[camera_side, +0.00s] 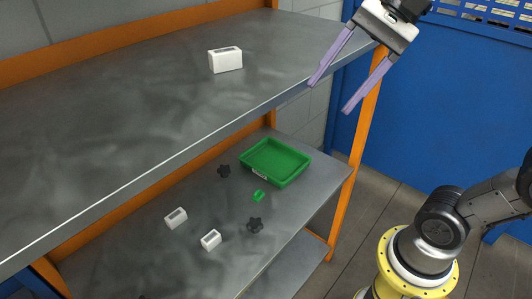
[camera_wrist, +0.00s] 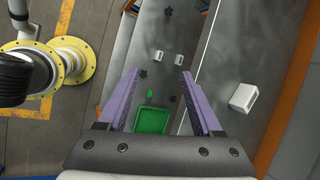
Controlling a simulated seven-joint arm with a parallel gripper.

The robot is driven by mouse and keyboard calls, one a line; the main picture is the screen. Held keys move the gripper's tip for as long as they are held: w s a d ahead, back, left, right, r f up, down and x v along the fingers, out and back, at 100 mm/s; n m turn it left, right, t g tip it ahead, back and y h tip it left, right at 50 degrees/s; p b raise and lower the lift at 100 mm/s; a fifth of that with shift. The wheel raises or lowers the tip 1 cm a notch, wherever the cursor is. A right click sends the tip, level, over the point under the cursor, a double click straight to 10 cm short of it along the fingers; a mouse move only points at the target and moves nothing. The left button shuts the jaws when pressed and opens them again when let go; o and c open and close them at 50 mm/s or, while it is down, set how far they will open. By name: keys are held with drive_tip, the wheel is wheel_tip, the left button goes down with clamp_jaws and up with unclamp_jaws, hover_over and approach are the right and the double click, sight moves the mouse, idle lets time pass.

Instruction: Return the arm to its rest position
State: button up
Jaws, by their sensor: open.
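My gripper (camera_side: 328,98) is at the top of the side view, in the air beside the right end of the upper shelf. Its two long purple fingers are spread wide apart with nothing between them. In the wrist view my gripper (camera_wrist: 158,72) also shows open and empty, with the lower shelf and a green tray seen far below between the fingers. No amber bottle shows in either view.
A white block (camera_side: 226,60) stands on the upper shelf (camera_side: 110,110). The lower shelf (camera_side: 205,260) holds the green tray (camera_side: 246,160), a small green piece (camera_side: 259,196), white blocks (camera_side: 176,218) and black knobs (camera_side: 255,225). An orange post (camera_side: 354,150) stands close to my fingers.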

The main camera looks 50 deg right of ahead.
drive_tip(key=s+d+f+n+h, duration=0.2)
drive_tip(key=d+f+n, duration=0.2)
drive_tip(key=f+n, duration=0.3)
drive_tip(key=s+d+f+n+t+h, duration=0.1)
drive_tip(key=s+d+f+n+h, duration=0.2)
drive_tip(key=f+n, duration=0.4)
drive_tip(key=shift+s+d+f+t, duration=0.15)
drive_tip(key=shift+s+d+t, duration=0.15)
drive_tip(key=shift+d, duration=0.25)
